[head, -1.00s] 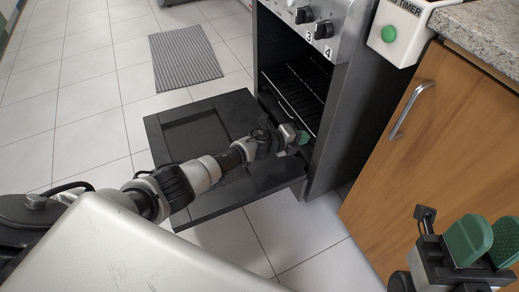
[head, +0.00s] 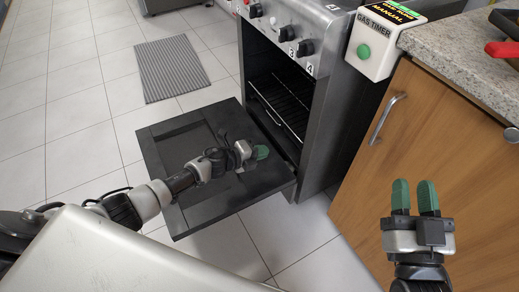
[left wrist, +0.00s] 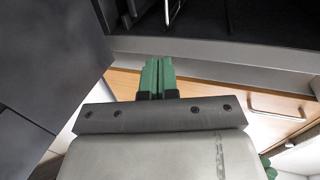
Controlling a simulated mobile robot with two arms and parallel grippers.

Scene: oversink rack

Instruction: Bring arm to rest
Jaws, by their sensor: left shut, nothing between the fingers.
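My left gripper (head: 261,152) is in front of the oven, above the lowered oven door (head: 165,145). Its green fingers are together and empty. They also show closed in the left wrist view (left wrist: 157,77). My left arm comes in from the left across the door. My right gripper (head: 415,197) is at the lower right, in front of the wooden cabinet, with its green fingers pointing away from me. A narrow gap shows between them, with nothing in it.
The oven (head: 295,60) stands open, with a wire rack (head: 285,105) inside. A gas timer box (head: 372,50) with a green button is beside it. The wooden cabinet (head: 450,150) and granite counter (head: 465,50) are at right. Tiled floor (head: 75,100) is clear at left, apart from a grey mat (head: 172,68).

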